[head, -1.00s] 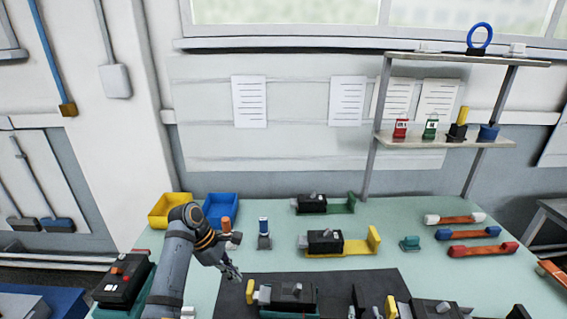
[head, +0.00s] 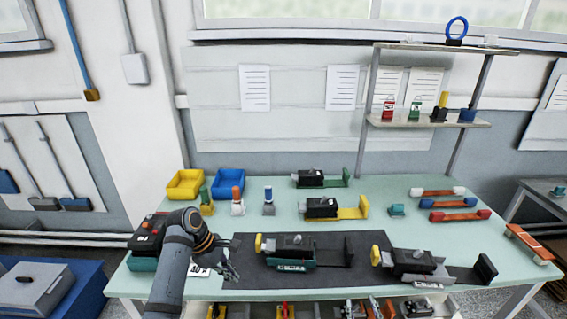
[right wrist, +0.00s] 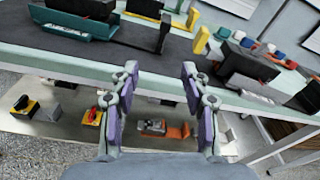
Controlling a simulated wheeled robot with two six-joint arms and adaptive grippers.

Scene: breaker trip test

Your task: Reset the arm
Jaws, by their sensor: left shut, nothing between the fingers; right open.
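My left gripper (head: 230,271) is shut and empty at the left edge of the dark mat (head: 330,285), beside a black breaker unit (head: 290,244) with a yellow knob on a teal base. A second black breaker unit (head: 408,261) with a yellow knob and grey base sits on the mat's right part. My right gripper (right wrist: 158,88) is open and empty in the right wrist view, in front of the table's front edge. The teal base (right wrist: 72,24) shows at that view's upper left. I cannot tell the breakers' lever states.
Behind the mat stand a breaker with a yellow bracket (head: 322,208) and one with a green bracket (head: 312,178). Yellow (head: 186,184) and blue (head: 229,183) bins are at back left. A black box with red buttons (head: 149,236) is at left. Several items lie on the shelf below.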

